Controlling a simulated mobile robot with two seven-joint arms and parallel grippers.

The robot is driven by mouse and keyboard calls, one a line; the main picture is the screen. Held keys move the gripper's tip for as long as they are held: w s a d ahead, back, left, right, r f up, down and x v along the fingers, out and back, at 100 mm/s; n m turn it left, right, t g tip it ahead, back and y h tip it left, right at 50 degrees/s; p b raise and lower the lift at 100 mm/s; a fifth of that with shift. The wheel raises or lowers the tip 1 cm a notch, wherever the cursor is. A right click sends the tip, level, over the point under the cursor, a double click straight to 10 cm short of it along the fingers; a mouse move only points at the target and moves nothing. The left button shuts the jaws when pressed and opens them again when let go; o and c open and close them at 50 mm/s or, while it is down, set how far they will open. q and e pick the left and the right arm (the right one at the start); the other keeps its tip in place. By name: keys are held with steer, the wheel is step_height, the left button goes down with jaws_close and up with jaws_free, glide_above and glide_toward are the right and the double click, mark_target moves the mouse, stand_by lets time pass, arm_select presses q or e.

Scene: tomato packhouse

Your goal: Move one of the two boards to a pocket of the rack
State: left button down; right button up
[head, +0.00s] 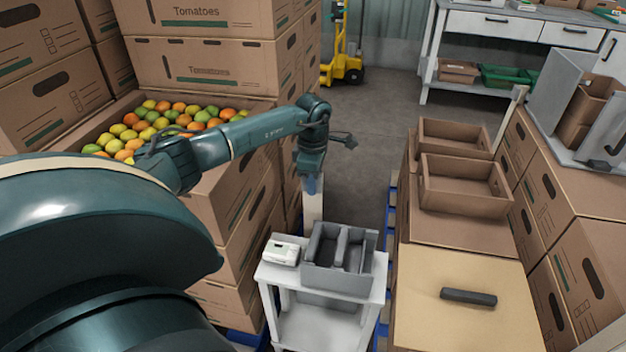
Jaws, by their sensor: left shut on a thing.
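My left gripper (311,186) points down beyond the white stand, behind the rack in the picture. It is shut on a narrow, pale beige upright piece, which looks like a board (313,208). The piece's lower end seems to pass behind the stand, so I cannot tell its full length. The grey rack (307,279) stands on the white stand, with open pockets split by dividers. The pockets look empty from here, though their floors are partly in shadow. I cannot clearly make out a second board. My right gripper is not in view.
A small white device (283,250) sits left of the rack on the white stand (274,275). A dark bar (468,296) lies on a tan top (425,330) at right. Stacked cartons and a box of tomatoes (222,180) stand at left. Open brown trays (465,208) stand at right.

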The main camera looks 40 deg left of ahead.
arm_select(q)
steer(key=shift+f, duration=0.2)
stand_by(0.3)
steer(key=shift+f+b, duration=1.3)
steer(key=shift+f, duration=0.4)
steer(key=c, duration=1.2)
jaws_free()
steer(key=shift+c, duration=0.2)
